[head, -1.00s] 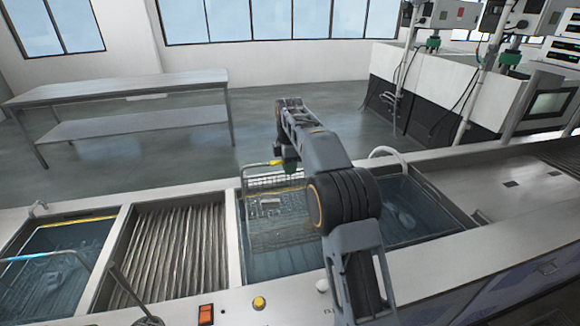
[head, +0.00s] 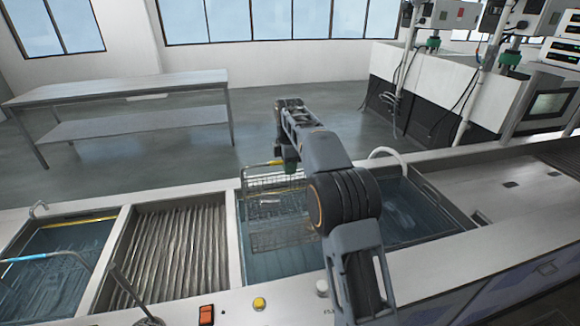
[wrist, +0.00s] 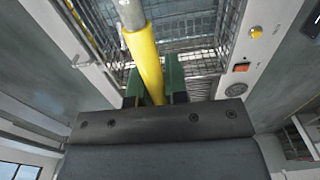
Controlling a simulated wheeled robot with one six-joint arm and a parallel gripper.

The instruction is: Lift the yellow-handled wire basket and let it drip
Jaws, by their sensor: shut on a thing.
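The wire basket (head: 262,184) hangs at the right-hand tank of water, partly hidden behind my arm in the head view. Its yellow handle (wrist: 146,62) runs between the green fingers of my gripper (wrist: 155,92) in the wrist view, and the gripper is shut on it. In the head view my gripper (head: 291,166) is at the basket's far top edge. The basket's wire mesh also shows below the handle in the wrist view (wrist: 192,25). The upper mesh stands above the tank rim; whether the bottom is clear of the water I cannot tell.
A ribbed drain section (head: 176,255) lies left of the tank. A second tank (head: 62,262) with a blue-handled rod (head: 30,257) is at the far left. A curved white pipe (head: 388,153) rises behind the tank. A steel table (head: 125,93) stands beyond.

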